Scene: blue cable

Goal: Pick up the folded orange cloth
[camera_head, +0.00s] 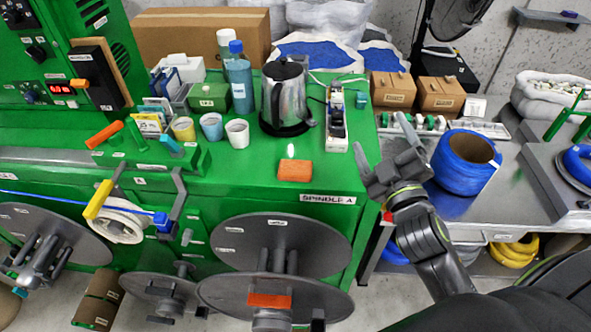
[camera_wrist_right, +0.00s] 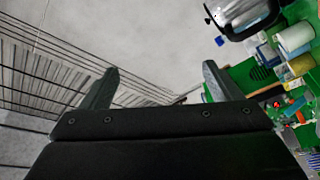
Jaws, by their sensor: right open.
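The folded orange cloth (camera_head: 295,171) lies flat as a small block on the green machine top, near its front edge, in the head view. My right gripper (camera_head: 383,147) is to the right of the cloth, clear of it, with its fingers spread and nothing between them. In the right wrist view the two fingers (camera_wrist_right: 160,82) are wide apart and empty. I cannot make out the cloth in that view. My left gripper is not in view.
A steel kettle (camera_head: 284,97), several cups and a blue bottle (camera_head: 239,80) stand behind the cloth. A narrow white tray (camera_head: 337,120) lies behind and right. A blue cable coil (camera_head: 465,162) sits on the grey bench at right. Large spools (camera_head: 283,240) jut out below the front edge.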

